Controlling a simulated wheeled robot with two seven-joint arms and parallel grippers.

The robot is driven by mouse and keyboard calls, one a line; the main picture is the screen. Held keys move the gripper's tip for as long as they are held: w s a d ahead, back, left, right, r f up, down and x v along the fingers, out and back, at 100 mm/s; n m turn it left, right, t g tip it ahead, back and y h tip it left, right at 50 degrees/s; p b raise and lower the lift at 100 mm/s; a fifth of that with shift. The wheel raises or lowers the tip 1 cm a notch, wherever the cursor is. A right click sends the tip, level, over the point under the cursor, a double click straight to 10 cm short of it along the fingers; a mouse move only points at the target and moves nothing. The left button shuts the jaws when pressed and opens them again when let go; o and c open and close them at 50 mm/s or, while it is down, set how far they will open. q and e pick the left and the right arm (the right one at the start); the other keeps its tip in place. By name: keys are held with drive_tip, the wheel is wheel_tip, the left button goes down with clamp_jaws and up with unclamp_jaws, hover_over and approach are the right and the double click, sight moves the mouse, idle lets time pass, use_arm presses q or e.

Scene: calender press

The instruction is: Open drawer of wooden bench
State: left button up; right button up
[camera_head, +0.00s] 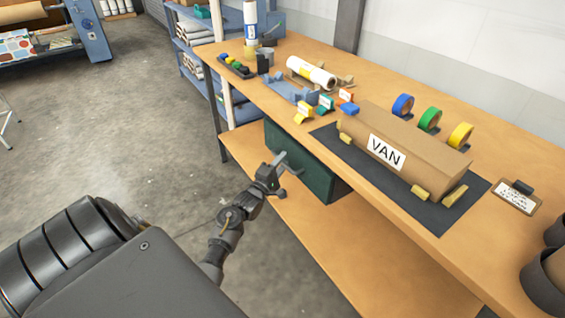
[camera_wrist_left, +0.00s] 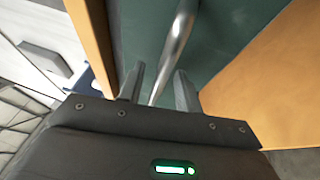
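The wooden bench (camera_head: 290,213) runs diagonally from the upper middle to the lower right. A dark green drawer (camera_head: 318,174) hangs under its top; how far it stands out, if at all, I cannot tell. My left gripper (camera_head: 281,172) is in front of the drawer face. In the left wrist view the drawer front (camera_wrist_left: 235,30) fills the upper middle, with a shiny metal bar handle (camera_wrist_left: 179,35) across it. The handle runs between the parted fingers of my left gripper (camera_wrist_left: 159,72); contact is unclear. My right gripper is out of view.
On the bench top lie a wrapped roll labelled VAN (camera_head: 410,150) on a dark mat (camera_head: 440,218), tape rolls (camera_head: 430,118), a clipboard (camera_head: 512,197) and small coloured blocks. A blue shelf rack (camera_head: 195,75) stands behind. The grey floor (camera_head: 110,140) at left is mostly clear.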

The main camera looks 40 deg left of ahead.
use_arm(q)
drive_tip(key=shift+w, duration=0.3)
clamp_jaws()
drive_tip(key=shift+s, duration=0.1)
